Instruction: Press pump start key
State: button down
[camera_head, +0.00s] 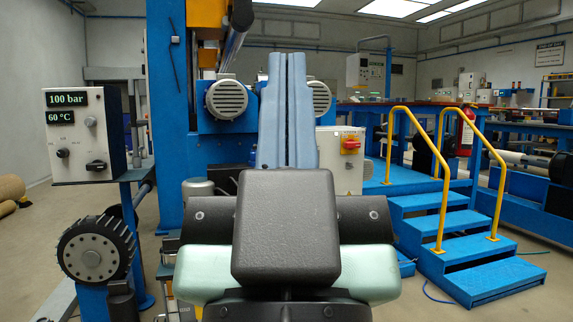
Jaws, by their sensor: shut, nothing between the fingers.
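My gripper (287,60) is in the middle foreground, seen from behind. Its two long pale-blue fingers lie side by side, shut and empty, pointing up and away from me. I cannot pick out a pump start key by any label. A grey control box (76,165) at the left has displays reading "100 bar" and "60 °C", a small grey knob (90,122) and dark knobs below. A pale cabinet (341,176) right of my gripper bears a red and yellow switch (351,144). My gripper appears apart from both, though its fingers and body hide part of the machine behind.
A blue machine column (168,110) and motors (226,99) stand behind my gripper. A black toothed wheel (92,250) is at lower left. Blue steps (440,231) with yellow handrails (442,165) rise at the right. Bare floor shows at the lower right.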

notch_tip(320, 180, up, 25)
jog(key=p, duration=2.2)
jog(key=shift+f, duration=0.2)
